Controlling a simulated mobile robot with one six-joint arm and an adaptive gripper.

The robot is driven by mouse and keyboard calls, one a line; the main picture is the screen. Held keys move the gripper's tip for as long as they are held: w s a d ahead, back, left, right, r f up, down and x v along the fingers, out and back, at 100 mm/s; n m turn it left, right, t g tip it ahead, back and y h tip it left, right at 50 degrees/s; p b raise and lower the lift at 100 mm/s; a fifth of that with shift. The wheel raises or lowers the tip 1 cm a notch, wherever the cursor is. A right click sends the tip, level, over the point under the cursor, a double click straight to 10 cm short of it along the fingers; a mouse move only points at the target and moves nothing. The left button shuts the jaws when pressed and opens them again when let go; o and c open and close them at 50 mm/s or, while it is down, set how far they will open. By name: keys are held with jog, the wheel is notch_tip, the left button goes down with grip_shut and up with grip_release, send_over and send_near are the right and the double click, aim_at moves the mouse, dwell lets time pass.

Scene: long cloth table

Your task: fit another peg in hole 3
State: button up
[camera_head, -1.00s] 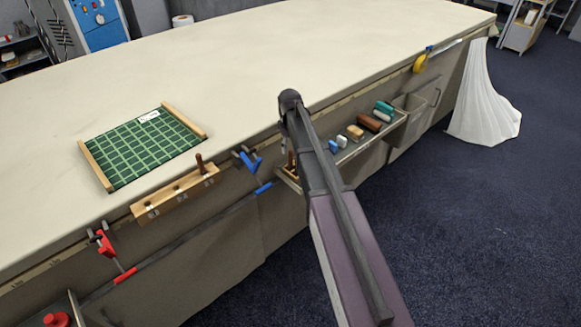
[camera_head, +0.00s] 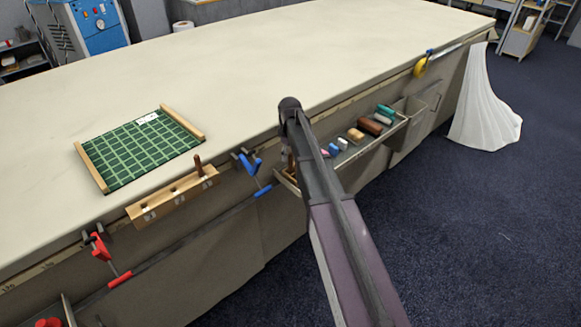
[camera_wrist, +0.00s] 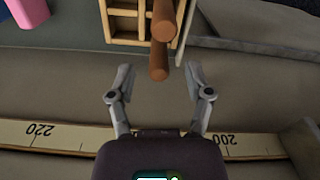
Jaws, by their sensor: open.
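The wooden hole block (camera_head: 165,204) is fixed along the table's front edge in the head view. One dark brown peg (camera_head: 198,163) stands upright at its right end; the hole numbers are too small to read. In the wrist view, two brown pegs (camera_wrist: 159,62) rise near a wooden rack with square compartments (camera_wrist: 126,22). My gripper (camera_wrist: 159,84) is open and empty. The nearer peg's end shows between its fingertips, but I cannot tell the depth gap. In the head view my arm hides the gripper and most of the rack.
A hanging tray (camera_head: 376,137) holds several coloured blocks. A blue clamp (camera_head: 250,164) and a red clamp (camera_head: 100,246) grip the table edge. A green mat (camera_head: 130,155) lies on the table (camera_head: 260,65). A pink item (camera_wrist: 28,12) shows in the wrist view.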

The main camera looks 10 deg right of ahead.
aim_at(290, 162)
jog(key=shift+d+f+b, duration=0.1)
jog(key=shift+f+b, duration=2)
jog(key=shift+f, duration=0.2)
jog(key=shift+c, duration=0.3)
grip_shut()
